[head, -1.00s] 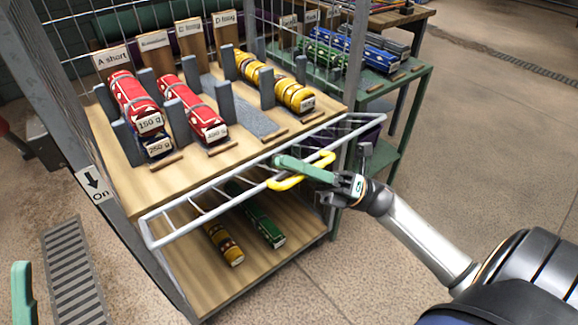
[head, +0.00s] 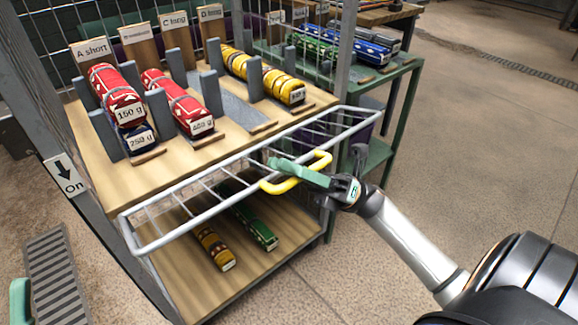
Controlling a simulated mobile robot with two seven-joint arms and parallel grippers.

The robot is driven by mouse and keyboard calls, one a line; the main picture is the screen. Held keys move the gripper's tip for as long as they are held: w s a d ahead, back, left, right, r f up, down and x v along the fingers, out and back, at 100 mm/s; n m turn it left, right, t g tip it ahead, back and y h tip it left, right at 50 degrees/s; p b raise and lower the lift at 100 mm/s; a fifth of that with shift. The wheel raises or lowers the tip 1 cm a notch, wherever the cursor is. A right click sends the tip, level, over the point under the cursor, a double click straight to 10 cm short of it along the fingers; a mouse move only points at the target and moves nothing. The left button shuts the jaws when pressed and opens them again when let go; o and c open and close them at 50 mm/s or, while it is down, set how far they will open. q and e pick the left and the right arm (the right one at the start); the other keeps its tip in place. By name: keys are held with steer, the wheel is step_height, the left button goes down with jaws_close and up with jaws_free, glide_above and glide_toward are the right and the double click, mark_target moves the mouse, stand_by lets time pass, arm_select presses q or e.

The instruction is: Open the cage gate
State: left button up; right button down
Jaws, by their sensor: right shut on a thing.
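The cage gate (head: 178,228) is a grey wire frame that sticks out in front of the wooden shelf, seen from above. A yellow handle (head: 283,187) is fixed on its near side. My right gripper (head: 278,166) is at the handle, its green fingers shut on it; the far fingertip is partly hidden by the gate bars. Only a green tip of my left gripper (head: 20,302) shows at the lower left edge, so its jaws cannot be judged.
A yellow and a green roll (head: 253,226) lie on the lower shelf. A green table (head: 392,85) with more rolls stands behind. The floor (head: 470,150) to the right is clear.

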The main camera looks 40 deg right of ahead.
steer(key=c, duration=1.1)
jaws_free()
steer(key=shift+d, duration=0.1)
